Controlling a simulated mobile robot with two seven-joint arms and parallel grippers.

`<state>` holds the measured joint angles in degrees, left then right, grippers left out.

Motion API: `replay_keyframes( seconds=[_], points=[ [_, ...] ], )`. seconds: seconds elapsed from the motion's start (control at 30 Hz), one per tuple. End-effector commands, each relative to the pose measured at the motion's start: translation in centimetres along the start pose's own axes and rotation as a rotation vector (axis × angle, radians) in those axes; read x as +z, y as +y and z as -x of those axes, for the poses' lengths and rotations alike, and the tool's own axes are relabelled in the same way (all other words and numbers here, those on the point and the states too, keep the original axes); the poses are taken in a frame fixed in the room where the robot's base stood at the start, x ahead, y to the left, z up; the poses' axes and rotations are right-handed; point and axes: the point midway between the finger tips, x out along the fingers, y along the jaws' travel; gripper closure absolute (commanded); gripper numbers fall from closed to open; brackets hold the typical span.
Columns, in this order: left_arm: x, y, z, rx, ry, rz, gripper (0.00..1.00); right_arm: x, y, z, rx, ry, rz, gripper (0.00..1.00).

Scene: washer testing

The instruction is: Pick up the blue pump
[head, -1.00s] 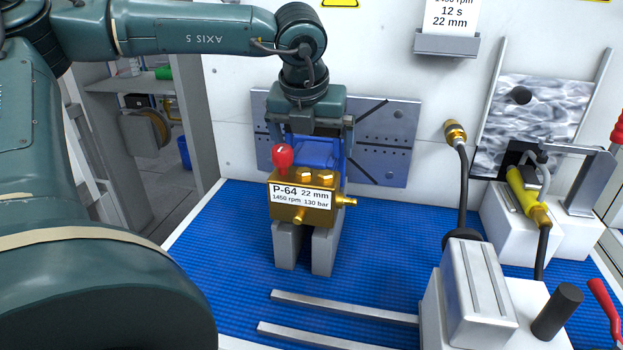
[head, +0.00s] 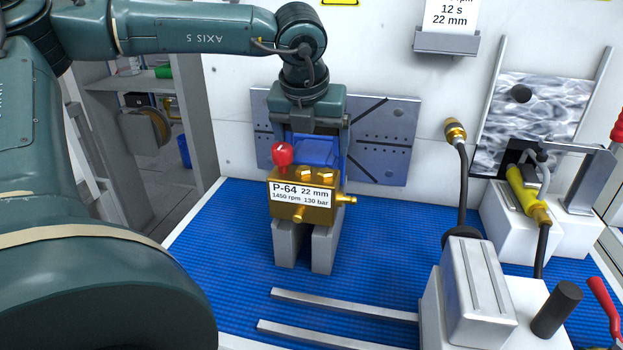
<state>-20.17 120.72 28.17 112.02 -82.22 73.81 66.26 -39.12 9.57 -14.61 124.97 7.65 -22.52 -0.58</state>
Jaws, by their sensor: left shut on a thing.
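The blue pump (head: 318,152) has a brass front block (head: 305,212) with a label reading P-64, 22 mm, and a red knob (head: 282,155) at its upper left. It sits on or just over two grey support blocks (head: 287,245); I cannot tell whether it touches them. My left gripper (head: 314,140) points down from above, with its fingers on both sides of the blue body, shut on it. The brass block hides the lower part of the pump. My right gripper is not in view.
A grey slotted plate (head: 385,140) stands behind the pump. Two metal rails (head: 340,305) lie in front on the blue mat (head: 225,260). To the right are a white fixture (head: 475,300), a hose with a brass coupling (head: 455,132) and a yellow-handled tool (head: 525,195).

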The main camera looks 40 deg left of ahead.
Motion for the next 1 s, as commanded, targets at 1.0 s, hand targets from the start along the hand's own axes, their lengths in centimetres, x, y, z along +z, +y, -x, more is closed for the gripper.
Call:
replay_keyframes(
  seconds=[1.0],
  points=[
    [3.8, -0.1, 8.6, -0.006, -0.018, 0.002, 0.67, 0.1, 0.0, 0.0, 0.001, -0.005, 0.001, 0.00]
  ],
)
